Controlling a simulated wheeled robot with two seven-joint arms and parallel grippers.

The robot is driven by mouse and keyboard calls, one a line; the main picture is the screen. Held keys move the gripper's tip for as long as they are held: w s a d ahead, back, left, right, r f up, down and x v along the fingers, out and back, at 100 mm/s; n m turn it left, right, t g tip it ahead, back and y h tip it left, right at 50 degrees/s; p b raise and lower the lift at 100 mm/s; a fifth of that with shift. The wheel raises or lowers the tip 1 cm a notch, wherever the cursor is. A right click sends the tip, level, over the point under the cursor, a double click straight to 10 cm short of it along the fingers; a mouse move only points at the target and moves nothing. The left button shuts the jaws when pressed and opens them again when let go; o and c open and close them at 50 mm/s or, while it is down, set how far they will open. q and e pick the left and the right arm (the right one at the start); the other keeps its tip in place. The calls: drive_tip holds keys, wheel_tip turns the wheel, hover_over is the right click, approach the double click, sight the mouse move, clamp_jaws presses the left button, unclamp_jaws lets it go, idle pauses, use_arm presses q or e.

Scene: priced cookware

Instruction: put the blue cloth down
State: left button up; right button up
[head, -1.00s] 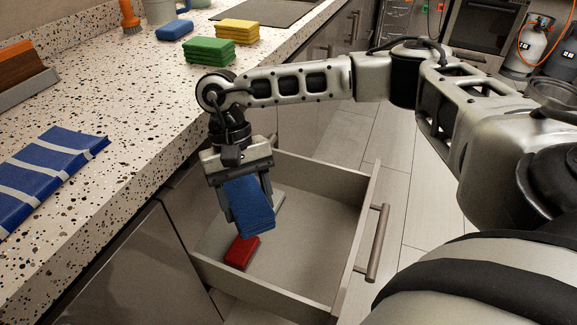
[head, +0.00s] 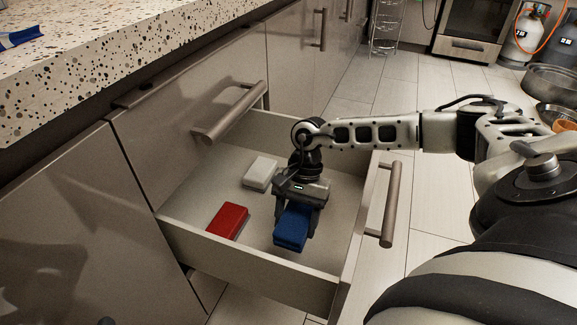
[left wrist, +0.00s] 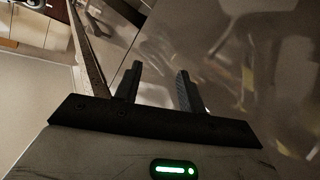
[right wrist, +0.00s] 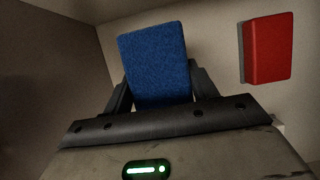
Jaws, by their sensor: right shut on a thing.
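The blue cloth (head: 292,228) is a folded block inside the open drawer, near its front right part. My right gripper (head: 297,207) points down into the drawer and is shut on the cloth. In the right wrist view the cloth (right wrist: 156,62) sits between the two fingers and sticks out beyond them. Whether the cloth touches the drawer floor I cannot tell. My left gripper (left wrist: 155,88) shows only in its own wrist view; its fingers are apart with nothing between them.
A red cloth (head: 229,221) and a white block (head: 260,173) lie in the drawer (head: 262,265), left of the blue cloth. The red one also shows in the right wrist view (right wrist: 268,48). The speckled counter (head: 110,55) is at upper left. Drawer walls stand close around my right gripper.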

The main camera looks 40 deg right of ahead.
sight(293, 255)
wheel_tip(293, 255, down, 8)
drive_tip(key=b, duration=0.2)
drive_tip(key=shift+r+b, duration=0.1)
drive_tip(key=shift+b, duration=0.25)
drive_tip(key=shift+f, duration=0.25)
use_arm(q)
drive_tip(key=shift+d+r+n+t+h, duration=0.3)
drive_tip(key=shift+d+r+n+h, duration=0.05)
drive_tip(key=shift+r+n+h, duration=0.15)
use_arm(e)
drive_tip(key=shift+f, duration=0.15)
drive_tip(key=o, duration=0.9)
drive_tip(key=shift+c, duration=0.2)
use_arm(q)
drive_tip(key=shift+r, duration=0.15)
use_arm(e)
drive_tip(key=shift+o, duration=0.7)
use_arm(q)
drive_tip(key=shift+r, duration=0.1)
use_arm(e)
drive_tip(key=shift+r, duration=0.2)
